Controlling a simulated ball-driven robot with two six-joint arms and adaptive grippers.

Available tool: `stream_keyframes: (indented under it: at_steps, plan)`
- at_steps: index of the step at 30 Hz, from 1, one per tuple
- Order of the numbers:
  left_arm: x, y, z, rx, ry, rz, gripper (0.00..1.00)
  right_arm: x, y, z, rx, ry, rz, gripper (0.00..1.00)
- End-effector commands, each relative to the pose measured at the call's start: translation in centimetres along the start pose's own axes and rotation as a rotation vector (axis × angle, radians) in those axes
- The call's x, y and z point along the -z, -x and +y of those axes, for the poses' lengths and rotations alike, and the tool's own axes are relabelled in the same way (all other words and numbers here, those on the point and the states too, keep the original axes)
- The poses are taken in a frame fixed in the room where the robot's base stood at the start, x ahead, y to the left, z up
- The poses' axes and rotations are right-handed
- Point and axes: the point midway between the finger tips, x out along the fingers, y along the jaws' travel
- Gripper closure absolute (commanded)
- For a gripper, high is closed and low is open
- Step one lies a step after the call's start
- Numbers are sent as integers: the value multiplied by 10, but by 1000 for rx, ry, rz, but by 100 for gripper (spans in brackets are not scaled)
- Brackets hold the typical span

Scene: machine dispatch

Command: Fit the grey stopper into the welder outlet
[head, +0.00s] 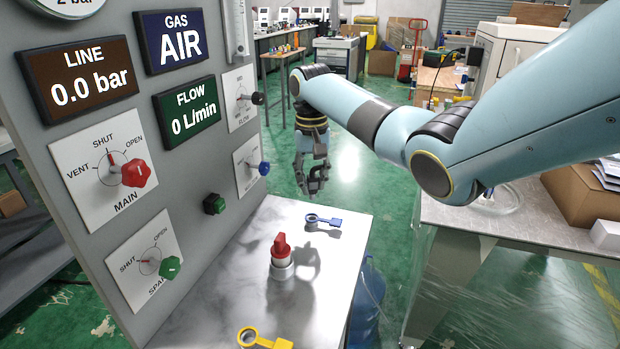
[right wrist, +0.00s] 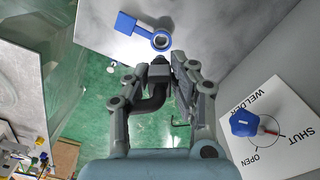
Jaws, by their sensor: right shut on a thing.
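My right gripper (head: 313,186) hangs in the air beyond the far end of the panel's bench, to the right of the panel. In the right wrist view its fingers (right wrist: 160,70) are shut on a small dark grey piece (right wrist: 159,77), which looks like the grey stopper; the fingers hide part of it. The welder valve plate (head: 249,165) with a blue knob (head: 264,168) is on the panel; its WELDER label shows in the right wrist view, with the blue knob (right wrist: 245,123). My left gripper is not in view.
A dark green fitting (head: 214,204) sticks out of the panel. A side table (head: 500,215) with boxes stands right.

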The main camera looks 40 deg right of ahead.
Motion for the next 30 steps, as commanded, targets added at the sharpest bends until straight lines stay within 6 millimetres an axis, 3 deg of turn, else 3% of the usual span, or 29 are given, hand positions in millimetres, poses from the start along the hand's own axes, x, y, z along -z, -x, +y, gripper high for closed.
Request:
stream_keyframes:
  at_steps: [6, 12, 21, 30]
  plan:
    - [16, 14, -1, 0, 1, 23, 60, -2, 4, 0, 2, 1, -1, 100]
    - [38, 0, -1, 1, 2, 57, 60, -2, -22, -1, 3, 0, -1, 100]
    - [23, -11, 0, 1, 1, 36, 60, -2, -43, -1, 3, 0, 0, 100]
    - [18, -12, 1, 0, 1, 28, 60, -2, -46, -1, 3, 0, 0, 100]
